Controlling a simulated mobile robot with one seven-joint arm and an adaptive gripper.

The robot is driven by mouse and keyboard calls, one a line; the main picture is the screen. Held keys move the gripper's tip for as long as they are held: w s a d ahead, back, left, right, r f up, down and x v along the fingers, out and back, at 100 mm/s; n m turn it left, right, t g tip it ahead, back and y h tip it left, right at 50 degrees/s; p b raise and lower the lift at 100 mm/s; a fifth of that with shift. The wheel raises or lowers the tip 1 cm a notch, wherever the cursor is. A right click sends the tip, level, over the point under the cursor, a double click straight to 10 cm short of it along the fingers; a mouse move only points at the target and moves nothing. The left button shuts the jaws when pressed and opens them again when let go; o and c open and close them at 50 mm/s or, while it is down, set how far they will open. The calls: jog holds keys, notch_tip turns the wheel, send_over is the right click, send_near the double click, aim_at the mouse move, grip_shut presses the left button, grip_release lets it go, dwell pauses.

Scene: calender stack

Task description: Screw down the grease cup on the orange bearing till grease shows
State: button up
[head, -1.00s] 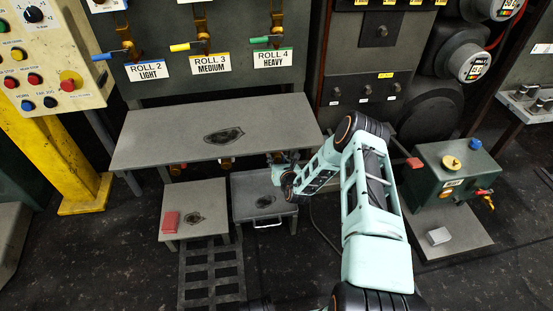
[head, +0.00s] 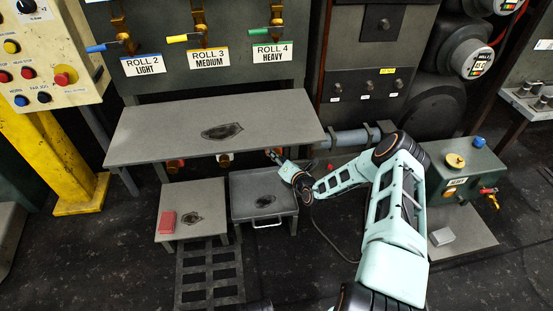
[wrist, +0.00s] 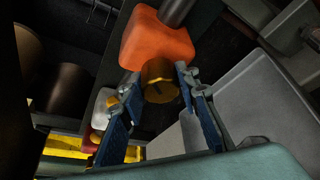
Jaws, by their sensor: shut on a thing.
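The orange bearing (wrist: 158,38) is a rounded block at the top of the wrist view, with a dark shaft entering it. Its brass grease cup (wrist: 159,82) sticks out toward my camera, with a dark mark on its face. My gripper (wrist: 158,84) has one blue-padded finger on each side of the cup, shut on it at the fingertips. In the head view my gripper (head: 274,156) reaches under the front edge of the grey bench, at its right part. No grease can be made out around the cup.
A white bearing (wrist: 104,101) sits left of the orange one. The grey bench (head: 150,140) overhangs the bearings. A green box (head: 470,175) is at right.

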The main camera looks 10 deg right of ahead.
jog(key=shift+m, duration=0.3)
jog(key=o, duration=1.2)
jog(key=shift+c, duration=0.2)
jog(key=v, duration=1.2)
jog(key=shift+f, duration=0.15)
